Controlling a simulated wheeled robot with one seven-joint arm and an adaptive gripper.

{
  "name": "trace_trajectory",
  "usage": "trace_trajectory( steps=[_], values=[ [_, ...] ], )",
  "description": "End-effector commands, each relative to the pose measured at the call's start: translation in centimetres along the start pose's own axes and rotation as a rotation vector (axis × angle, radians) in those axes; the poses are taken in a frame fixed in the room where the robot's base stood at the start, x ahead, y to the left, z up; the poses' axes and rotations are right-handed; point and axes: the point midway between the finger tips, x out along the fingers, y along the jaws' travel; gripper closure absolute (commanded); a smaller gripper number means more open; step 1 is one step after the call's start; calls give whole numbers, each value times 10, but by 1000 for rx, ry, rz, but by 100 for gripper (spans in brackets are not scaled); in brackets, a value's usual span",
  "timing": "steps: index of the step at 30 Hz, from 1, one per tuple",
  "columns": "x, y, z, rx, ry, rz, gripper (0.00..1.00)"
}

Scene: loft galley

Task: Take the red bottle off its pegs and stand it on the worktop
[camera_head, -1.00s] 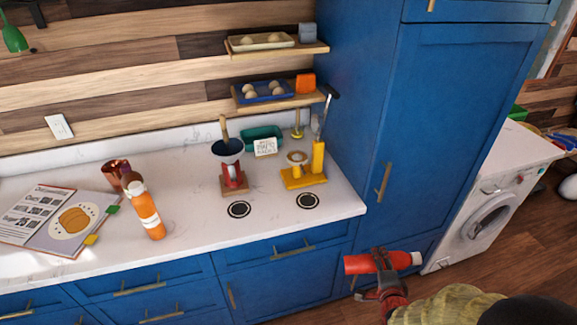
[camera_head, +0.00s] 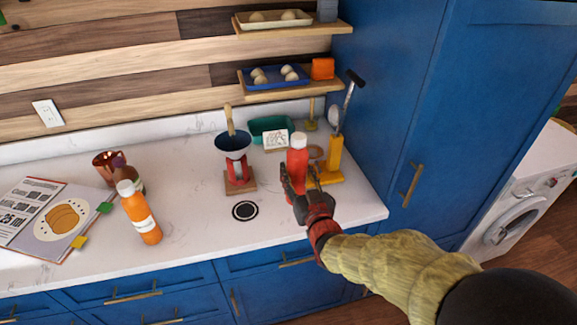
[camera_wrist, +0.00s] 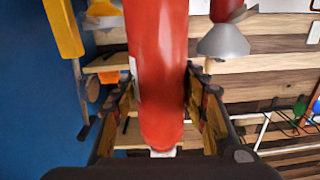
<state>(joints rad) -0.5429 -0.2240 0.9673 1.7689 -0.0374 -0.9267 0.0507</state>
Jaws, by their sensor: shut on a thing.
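The red bottle (camera_head: 297,162) has a white cap and is held upright, cap up, in my gripper (camera_head: 308,190). My gripper is shut around the bottle's body over the right part of the worktop (camera_head: 180,235). In the wrist view the red bottle (camera_wrist: 160,75) fills the middle between the two fingers of my gripper (camera_wrist: 162,108). The bottle's lower end is hidden behind my gripper in the head view, so I cannot tell whether it touches the worktop.
A yellow stand (camera_head: 334,160) with utensils is close right of the bottle. A red stand with a dark bowl (camera_head: 233,145) is to its left. A black-ringed disc (camera_head: 245,211) marks the worktop.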

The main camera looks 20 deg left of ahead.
Motion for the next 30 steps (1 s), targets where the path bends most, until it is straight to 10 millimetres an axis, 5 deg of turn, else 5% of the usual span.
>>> trace_trajectory(
  steps=[11, 30],
  values=[
    [4, -13, -2, -31, 18, -20, 98],
    [5, -11, 51, -30, 17, -20, 98]
  ],
)
